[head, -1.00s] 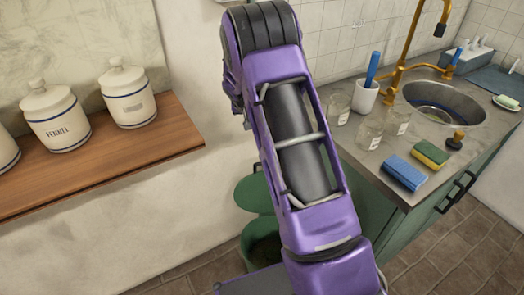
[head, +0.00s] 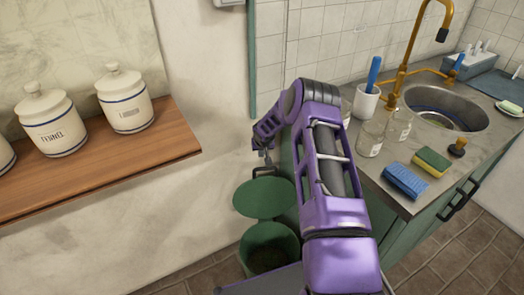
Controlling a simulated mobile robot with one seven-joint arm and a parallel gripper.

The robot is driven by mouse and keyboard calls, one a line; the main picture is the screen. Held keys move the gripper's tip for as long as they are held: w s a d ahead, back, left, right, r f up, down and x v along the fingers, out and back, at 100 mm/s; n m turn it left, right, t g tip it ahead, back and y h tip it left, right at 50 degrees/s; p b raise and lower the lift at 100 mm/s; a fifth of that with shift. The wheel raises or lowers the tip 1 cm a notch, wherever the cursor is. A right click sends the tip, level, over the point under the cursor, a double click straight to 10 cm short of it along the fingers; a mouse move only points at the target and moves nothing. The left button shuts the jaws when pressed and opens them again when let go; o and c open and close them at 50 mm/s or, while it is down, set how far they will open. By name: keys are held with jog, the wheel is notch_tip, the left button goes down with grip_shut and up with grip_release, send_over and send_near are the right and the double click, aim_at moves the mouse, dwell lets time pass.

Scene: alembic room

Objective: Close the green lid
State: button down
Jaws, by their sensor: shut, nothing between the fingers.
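The green lid (head: 263,198) stands open above and behind the green bin (head: 268,246), which is on the floor beside the cabinet. The bin's dark inside shows. My gripper (head: 262,165) is at the end of my purple arm, just above the lid's upper edge, close to a dark handle-like piece (head: 264,171) there. The fingers are small and partly hidden. They look shut and hold nothing. I cannot tell whether they touch the lid.
A wooden shelf (head: 90,175) with white jars (head: 124,98) juts out at the left. At the right, a counter (head: 425,185) carries glass jars (head: 371,137), a blue cloth (head: 406,181), a sponge (head: 432,163) and a sink (head: 445,108). Brown floor tiles are clear at the front right.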

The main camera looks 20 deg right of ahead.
jog(key=shift+s+a+f, duration=0.15)
jog(key=shift+s+f, duration=0.45)
jog(key=shift+s, duration=0.15)
jog(key=shift+s+a+f, duration=0.15)
jog(key=shift+s+f, duration=0.45)
jog(key=shift+s, duration=0.15)
